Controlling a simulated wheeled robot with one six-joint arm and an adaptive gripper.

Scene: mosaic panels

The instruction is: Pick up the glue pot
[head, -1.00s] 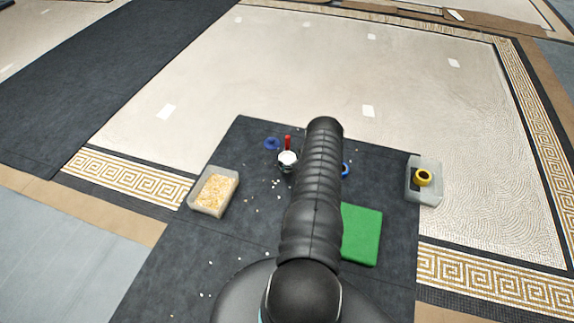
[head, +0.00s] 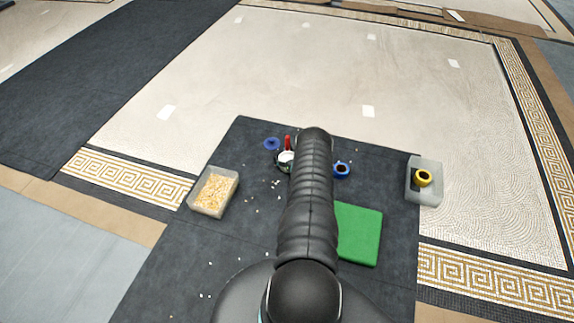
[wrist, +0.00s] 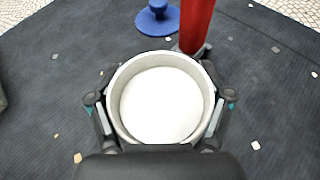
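The glue pot, which I take to be the round pale pot with a white inside (wrist: 160,105), stands upright on the dark mat. In the head view the pot (head: 286,157) is partly hidden by my arm. My gripper (wrist: 158,80) is around the pot, one finger on each side of its wall, close against it. Whether the fingers press on it cannot be told. A red upright object (wrist: 196,22) stands just behind the pot.
A blue disc with a knob (wrist: 157,20) lies behind the pot. A blue cup (head: 342,170) is right of my arm, above a green block (head: 360,235). A bin of pale chips (head: 213,192) is left, a grey tray with a yellow ring (head: 424,178) right. Small chips litter the mat.

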